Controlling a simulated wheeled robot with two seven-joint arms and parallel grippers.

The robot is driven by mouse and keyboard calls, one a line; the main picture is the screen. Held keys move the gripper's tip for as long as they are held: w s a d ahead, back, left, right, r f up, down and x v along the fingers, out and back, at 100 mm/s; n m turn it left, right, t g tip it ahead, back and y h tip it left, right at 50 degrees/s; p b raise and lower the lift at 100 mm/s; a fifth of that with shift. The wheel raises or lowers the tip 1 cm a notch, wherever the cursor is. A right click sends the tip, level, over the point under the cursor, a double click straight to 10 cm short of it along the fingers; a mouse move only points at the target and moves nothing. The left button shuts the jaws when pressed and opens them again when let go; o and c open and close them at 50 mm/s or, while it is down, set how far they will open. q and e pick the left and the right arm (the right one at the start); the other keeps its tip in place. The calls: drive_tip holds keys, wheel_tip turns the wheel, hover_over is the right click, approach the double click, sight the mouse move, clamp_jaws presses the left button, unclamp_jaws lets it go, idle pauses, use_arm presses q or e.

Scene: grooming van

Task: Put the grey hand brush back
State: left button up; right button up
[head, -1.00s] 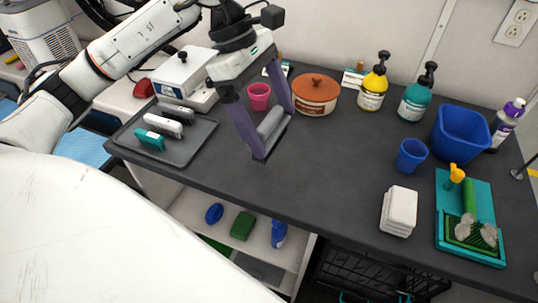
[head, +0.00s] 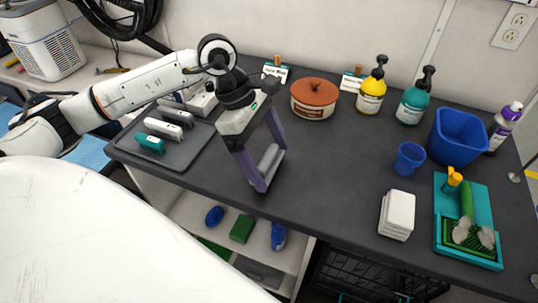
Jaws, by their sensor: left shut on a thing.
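My left gripper (head: 264,160) is shut on the grey hand brush (head: 268,158), which sits between the two purple fingers. It is over the dark counter (head: 325,165), near its front edge; I cannot tell whether the brush touches the surface. A dark grey tray (head: 185,154) lies on the counter to the left of the gripper. On it lie a teal brush-like item (head: 150,143) and white-and-grey ones (head: 163,129), with free room at the tray's right side. My right gripper is not in view.
A brown-lidded pot (head: 315,98), yellow (head: 371,88) and teal (head: 414,98) pump bottles stand at the back. Blue containers (head: 458,137), a white stack (head: 397,215) and a teal tray (head: 482,195) are at right. The counter's middle is clear.

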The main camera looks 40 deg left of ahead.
use_arm(q)
drive_tip(key=shift+f, duration=0.2)
drive_tip(key=o, duration=0.8)
drive_tip(key=shift+r, duration=0.15)
drive_tip(key=shift+r, duration=0.2)
drive_tip(key=b+v, duration=0.1)
drive_tip(key=v, duration=1)
drive_tip(key=shift+s+a+r, duration=0.1)
drive_tip(key=shift+a+r, duration=0.15)
drive_tip(key=shift+r, duration=0.05)
